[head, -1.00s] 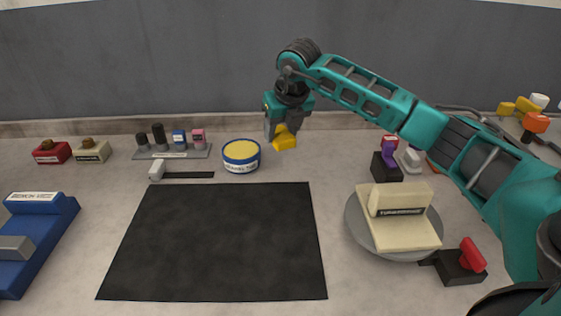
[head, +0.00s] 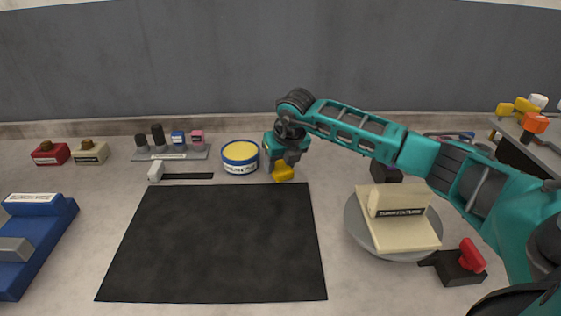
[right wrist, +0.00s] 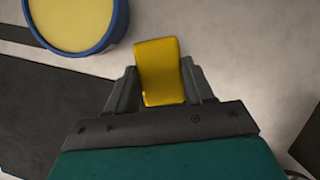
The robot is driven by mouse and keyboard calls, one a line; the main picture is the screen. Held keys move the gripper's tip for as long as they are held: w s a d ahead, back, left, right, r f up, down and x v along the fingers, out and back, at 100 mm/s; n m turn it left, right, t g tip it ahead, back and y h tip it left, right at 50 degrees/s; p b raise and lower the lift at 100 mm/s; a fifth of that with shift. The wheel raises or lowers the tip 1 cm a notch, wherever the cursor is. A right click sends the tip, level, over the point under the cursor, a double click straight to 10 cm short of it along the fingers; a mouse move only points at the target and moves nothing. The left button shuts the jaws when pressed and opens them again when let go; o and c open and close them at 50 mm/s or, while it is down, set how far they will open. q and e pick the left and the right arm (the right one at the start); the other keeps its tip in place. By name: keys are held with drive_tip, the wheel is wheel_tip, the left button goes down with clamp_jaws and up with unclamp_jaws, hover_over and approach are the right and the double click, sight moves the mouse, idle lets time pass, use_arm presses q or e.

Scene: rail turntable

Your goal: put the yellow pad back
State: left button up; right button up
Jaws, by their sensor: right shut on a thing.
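The yellow pad (head: 283,173) is a small yellow block held between the fingers of my right gripper (head: 284,162). In the right wrist view the pad (right wrist: 160,72) sits between both fingers of the gripper (right wrist: 160,88), which is shut on it. The pad is low near the table, just right of a round blue-and-white tub with a yellow top (head: 240,158); whether it touches the table I cannot tell. The tub also shows at the upper left of the right wrist view (right wrist: 118,30). My left gripper is not in view.
A black mat (head: 215,245) lies in front. A grey stand (head: 172,154) with several small pieces is left of the tub. A round turntable (head: 356,225) carries a cream block (head: 415,232). A blue fixture (head: 45,235) stands at left, a red-handled switch (head: 472,255) at right.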

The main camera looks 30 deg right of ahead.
drive_tip(key=shift+f, duration=0.35)
drive_tip(key=o, duration=0.9)
drive_tip(key=shift+o, duration=0.2)
drive_tip(key=shift+r, duration=0.3)
drive_tip(key=v, duration=1.2)
drive_tip(key=shift+r, duration=0.1)
